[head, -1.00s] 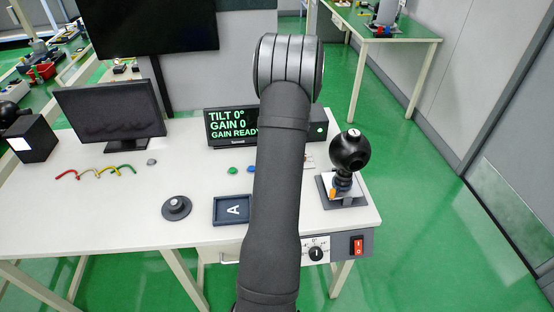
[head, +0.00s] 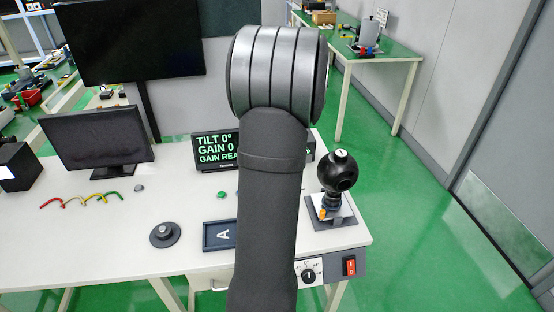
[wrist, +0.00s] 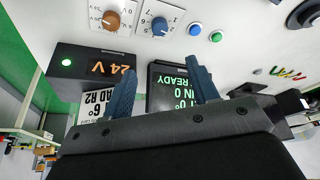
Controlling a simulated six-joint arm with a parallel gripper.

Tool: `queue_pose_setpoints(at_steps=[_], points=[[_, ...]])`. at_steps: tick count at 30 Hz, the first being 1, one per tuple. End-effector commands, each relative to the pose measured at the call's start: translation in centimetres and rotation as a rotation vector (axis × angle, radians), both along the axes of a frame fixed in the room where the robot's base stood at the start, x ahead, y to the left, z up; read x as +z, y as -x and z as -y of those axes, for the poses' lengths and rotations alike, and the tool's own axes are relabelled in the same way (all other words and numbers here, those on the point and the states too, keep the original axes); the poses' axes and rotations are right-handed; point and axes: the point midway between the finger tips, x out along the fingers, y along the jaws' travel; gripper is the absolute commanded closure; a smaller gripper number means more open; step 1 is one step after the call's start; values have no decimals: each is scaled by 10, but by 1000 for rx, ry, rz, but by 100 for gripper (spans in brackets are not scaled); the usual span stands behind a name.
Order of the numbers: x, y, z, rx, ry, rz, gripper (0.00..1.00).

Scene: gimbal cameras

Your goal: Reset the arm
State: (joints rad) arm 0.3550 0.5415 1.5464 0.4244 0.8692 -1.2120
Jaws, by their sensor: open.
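My gripper (wrist: 160,92) shows in the wrist view with its two blue fingers apart and nothing between them. It hangs over the back of the white table, facing the dark display and the 24 V box. In the head view my arm rises through the middle and hides the gripper. The display (head: 216,150) reads TILT 0°, GAIN 0 and GAIN READY, partly covered by my arm; it also shows in the wrist view (wrist: 172,88). The black ball-shaped gimbal camera (head: 338,172) stands on its mount at the table's right.
The wrist view shows the 24 V box (wrist: 92,65), two dials and blue and green buttons. The front-left tabletop is clear.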

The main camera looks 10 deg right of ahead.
Motion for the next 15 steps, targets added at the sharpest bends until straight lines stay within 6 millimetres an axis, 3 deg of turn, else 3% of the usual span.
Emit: queue_pose_setpoints(at_steps=[10, 15], points=[[-2, -1, -1, 0, 0, -1, 46], [-20, -6, -5, 1, -1, -3, 46]])
